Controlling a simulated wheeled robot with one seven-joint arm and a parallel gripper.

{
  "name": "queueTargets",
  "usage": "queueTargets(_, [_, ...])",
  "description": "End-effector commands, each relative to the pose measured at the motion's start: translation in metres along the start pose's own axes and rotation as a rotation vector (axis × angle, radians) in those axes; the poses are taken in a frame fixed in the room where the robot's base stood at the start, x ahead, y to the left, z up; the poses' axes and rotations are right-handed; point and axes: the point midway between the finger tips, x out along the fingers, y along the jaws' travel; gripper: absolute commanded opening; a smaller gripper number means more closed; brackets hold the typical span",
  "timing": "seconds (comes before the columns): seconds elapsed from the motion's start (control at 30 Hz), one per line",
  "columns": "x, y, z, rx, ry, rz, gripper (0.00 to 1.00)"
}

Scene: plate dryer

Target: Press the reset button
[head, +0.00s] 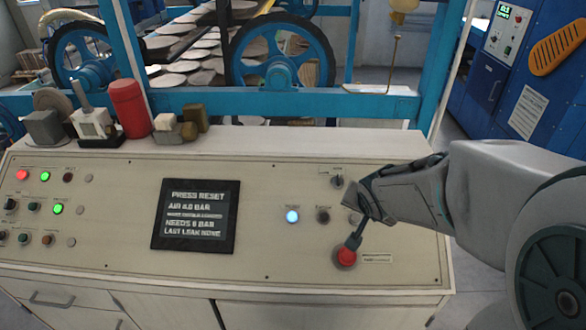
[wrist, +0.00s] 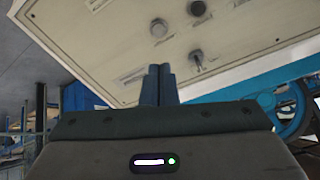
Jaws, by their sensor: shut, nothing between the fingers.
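The control panel (head: 277,262) has a lit blue-white button (head: 292,216) right of its screen, with a dark button (head: 323,215) beside it. A red mushroom-shaped button (head: 346,258) sits lower, with a small label on its right. I cannot read the button labels, so I cannot tell which one is the reset button. My gripper (head: 353,244) is shut and empty, pointing down. Its tips overlap the top of the red button in the head view; contact is unclear. In the wrist view the shut fingers (wrist: 160,69) point towards a round grey knob (wrist: 159,28); no red button shows there.
The screen (head: 196,216) reads "PRESS RESET", "AIR 4.0 BAR" and "NEEDS 6 BAR". A selector (head: 337,181) stands above the buttons. Small lamps and knobs fill the panel's left. A red cylinder (head: 128,104) and small blocks stand on the back ledge, before a blue machine frame (head: 350,105).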

Motion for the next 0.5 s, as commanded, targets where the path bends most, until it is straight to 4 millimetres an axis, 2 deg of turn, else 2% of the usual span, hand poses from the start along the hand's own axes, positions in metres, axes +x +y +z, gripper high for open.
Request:
queueTargets(0.03, [0.014,-0.012,-0.003,0.048,0.016,-0.049,0.0])
queueTargets(0.1, [0.03,-0.03,-0.007,0.128,0.03,-0.136,0.0])
queueTargets(0.23, [0.055,-0.069,-0.003,0.286,-0.011,-0.321,0.0])
queueTargets(0.4, [0.071,-0.115,0.021,0.482,-0.184,-0.54,0.0])
queueTargets(0.5, [0.073,-0.133,0.036,0.574,-0.3,-0.626,0.0])
